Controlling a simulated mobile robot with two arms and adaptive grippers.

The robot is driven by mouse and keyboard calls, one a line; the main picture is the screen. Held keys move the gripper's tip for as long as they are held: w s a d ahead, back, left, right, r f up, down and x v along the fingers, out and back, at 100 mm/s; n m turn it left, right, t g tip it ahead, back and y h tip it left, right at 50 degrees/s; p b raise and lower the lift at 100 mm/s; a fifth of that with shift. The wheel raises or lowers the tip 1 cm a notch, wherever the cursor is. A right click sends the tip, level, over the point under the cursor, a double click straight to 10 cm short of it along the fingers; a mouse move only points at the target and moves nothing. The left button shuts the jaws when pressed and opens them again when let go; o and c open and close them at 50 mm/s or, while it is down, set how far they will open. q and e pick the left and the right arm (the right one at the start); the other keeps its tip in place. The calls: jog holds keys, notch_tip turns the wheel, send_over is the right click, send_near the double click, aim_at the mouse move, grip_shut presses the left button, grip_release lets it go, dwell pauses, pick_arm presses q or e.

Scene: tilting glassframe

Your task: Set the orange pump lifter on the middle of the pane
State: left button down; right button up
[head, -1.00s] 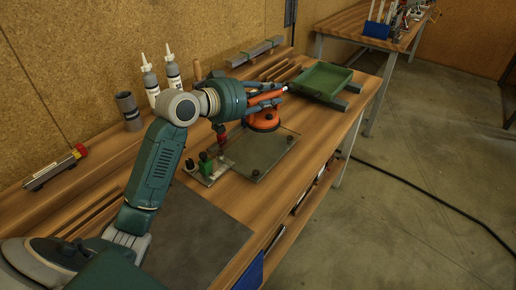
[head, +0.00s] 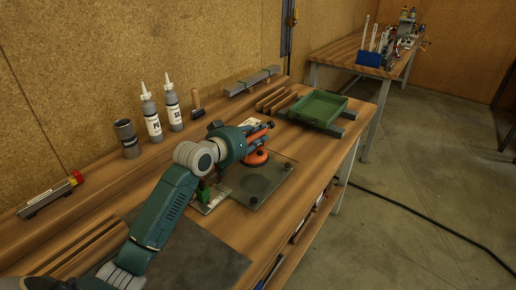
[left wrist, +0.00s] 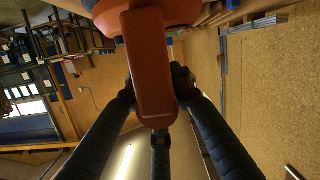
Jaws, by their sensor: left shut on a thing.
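The orange pump lifter (head: 256,158) shows in the head view over the back part of the glass pane (head: 272,183). I cannot tell whether its cup touches the pane or hangs just above it. My left gripper (head: 262,132) is shut on the lifter's handle. In the left wrist view, the orange handle (left wrist: 151,65) lies between the dark fingers of my left gripper (left wrist: 153,88), with the round orange cup beyond it at the top edge. The pane lies flat on the bench, with a dark round patch and dark knobs near its edges. My right gripper is not in view.
A small fixture with a green part (head: 204,193) stands at the pane's left. A green tray (head: 319,109) and wooden strips (head: 275,99) lie behind. Two bottles (head: 151,120) and a grey cup (head: 127,138) stand by the wall. A dark mat (head: 185,255) lies in front.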

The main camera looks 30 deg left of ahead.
aim_at(258, 148)
pick_arm(q)
jog(key=shift+f, duration=2.75)
jog(key=c, duration=1.5)
grip_release()
jog(key=shift+f, duration=0.1)
jog(key=shift+s, duration=0.15)
jog(key=b+v, duration=0.1)
jog(key=v, duration=1.1)
